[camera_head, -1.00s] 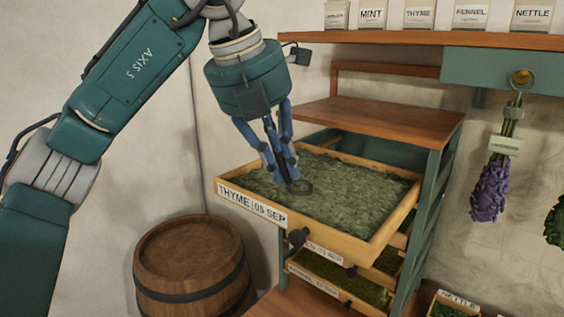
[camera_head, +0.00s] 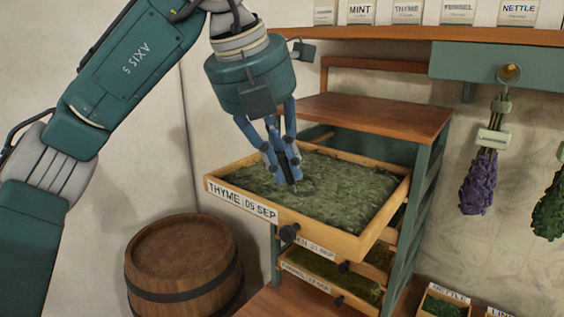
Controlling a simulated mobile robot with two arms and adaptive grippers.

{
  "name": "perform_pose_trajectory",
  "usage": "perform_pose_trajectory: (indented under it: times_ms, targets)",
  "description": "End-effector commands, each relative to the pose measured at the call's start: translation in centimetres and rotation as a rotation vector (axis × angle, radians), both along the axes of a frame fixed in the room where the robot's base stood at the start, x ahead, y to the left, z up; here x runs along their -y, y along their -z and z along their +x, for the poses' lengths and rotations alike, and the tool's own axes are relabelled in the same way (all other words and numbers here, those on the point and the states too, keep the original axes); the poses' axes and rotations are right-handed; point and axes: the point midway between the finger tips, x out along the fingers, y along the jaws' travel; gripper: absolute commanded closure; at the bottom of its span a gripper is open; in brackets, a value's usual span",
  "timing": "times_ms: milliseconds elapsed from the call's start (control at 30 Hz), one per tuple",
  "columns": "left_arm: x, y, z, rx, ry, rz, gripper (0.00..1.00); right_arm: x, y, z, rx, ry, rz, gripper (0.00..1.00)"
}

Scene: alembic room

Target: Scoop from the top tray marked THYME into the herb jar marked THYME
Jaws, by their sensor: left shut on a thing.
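The top tray (camera_head: 378,246) is pulled out of the rack, its front labelled THYME 05 SEP, and it is full of green dried herb (camera_head: 335,195). My left gripper (camera_head: 286,170) points down over the left part of the tray. It is shut on a dark scoop (camera_head: 291,180), whose lower end meets the herb; its bowl is mostly hidden. The jar marked THYME (camera_head: 407,12) stands on the shelf at the upper right, cut off by the top edge. My right gripper is out of view.
Lower trays (camera_head: 330,268) sit below. A barrel (camera_head: 183,262) stands at left. Lavender (camera_head: 478,184) hangs at right. A box marked NETTLE (camera_head: 444,303) sits low.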

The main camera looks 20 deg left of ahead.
Motion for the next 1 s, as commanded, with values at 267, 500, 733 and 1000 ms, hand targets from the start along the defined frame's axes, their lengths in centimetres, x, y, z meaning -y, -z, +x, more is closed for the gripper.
perform_pose_trajectory:
  times_ms: [267,500,733,1000]
  targets:
    - [0.0,-1.3,0.0,0.001,-0.001,0.000,1.00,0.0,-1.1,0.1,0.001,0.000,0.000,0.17]
    - [0.0,-3.6,0.0,0.001,-0.001,0.000,1.00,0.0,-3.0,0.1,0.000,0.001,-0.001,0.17]
    - [0.0,-5.6,0.0,0.001,-0.001,0.000,1.00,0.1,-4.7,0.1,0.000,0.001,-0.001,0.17]
    - [0.0,-5.9,0.0,0.001,-0.001,0.000,1.00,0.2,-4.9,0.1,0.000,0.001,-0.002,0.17]
